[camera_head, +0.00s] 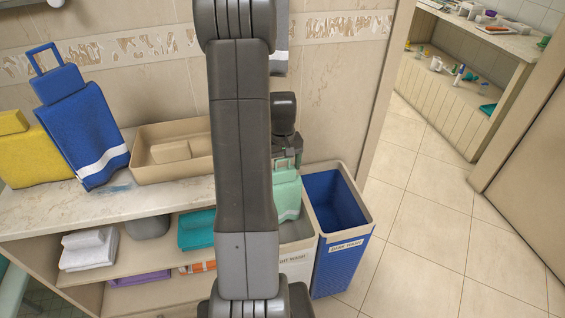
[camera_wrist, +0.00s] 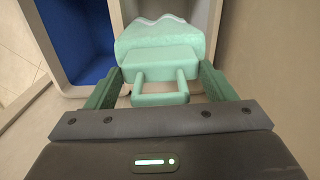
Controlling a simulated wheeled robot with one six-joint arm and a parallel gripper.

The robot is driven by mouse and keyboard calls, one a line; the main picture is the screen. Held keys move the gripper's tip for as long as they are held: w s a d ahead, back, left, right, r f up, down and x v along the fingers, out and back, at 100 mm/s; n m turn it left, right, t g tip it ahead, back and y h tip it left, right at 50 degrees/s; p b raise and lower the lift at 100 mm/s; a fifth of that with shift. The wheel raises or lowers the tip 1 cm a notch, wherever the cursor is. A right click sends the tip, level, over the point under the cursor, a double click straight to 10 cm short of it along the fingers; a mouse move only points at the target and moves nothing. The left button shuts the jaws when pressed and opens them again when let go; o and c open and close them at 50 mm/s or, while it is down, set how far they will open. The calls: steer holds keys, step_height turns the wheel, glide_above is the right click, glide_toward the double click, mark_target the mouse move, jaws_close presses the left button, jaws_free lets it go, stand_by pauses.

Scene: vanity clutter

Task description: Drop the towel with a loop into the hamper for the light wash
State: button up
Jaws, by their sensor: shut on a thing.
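A mint green towel with a loop (camera_head: 286,192) hangs from my gripper (camera_head: 287,162), which is shut on it. In the wrist view the towel (camera_wrist: 160,50) shows with its loop between the two fingers of my gripper (camera_wrist: 158,88). The towel is over the light hamper (camera_head: 297,232), whose label is partly hidden by my arm. In the wrist view the towel's far end is within the light hamper's opening (camera_wrist: 206,20). I cannot tell how deep it reaches. The blue hamper (camera_head: 345,250), labelled "DARK WASH", stands right beside the light one and looks empty.
A blue towel with a loop (camera_head: 80,125) and a yellow towel (camera_head: 35,150) stand on the counter (camera_head: 40,220) near a beige tray (camera_head: 150,178). A grey towel (camera_head: 280,40) hangs on the wall. The floor (camera_head: 430,200) at right is clear.

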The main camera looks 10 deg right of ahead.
steer(key=shift+f, duration=0.5)
steer(key=o, duration=1.4)
steer(key=shift+c, duration=0.2)
steer(key=shift+r, duration=0.15)
step_height(320, 180, up, 14)
steer(key=p, duration=0.1)
steer(key=shift+f, duration=0.2)
steer(key=shift+f, duration=0.1)
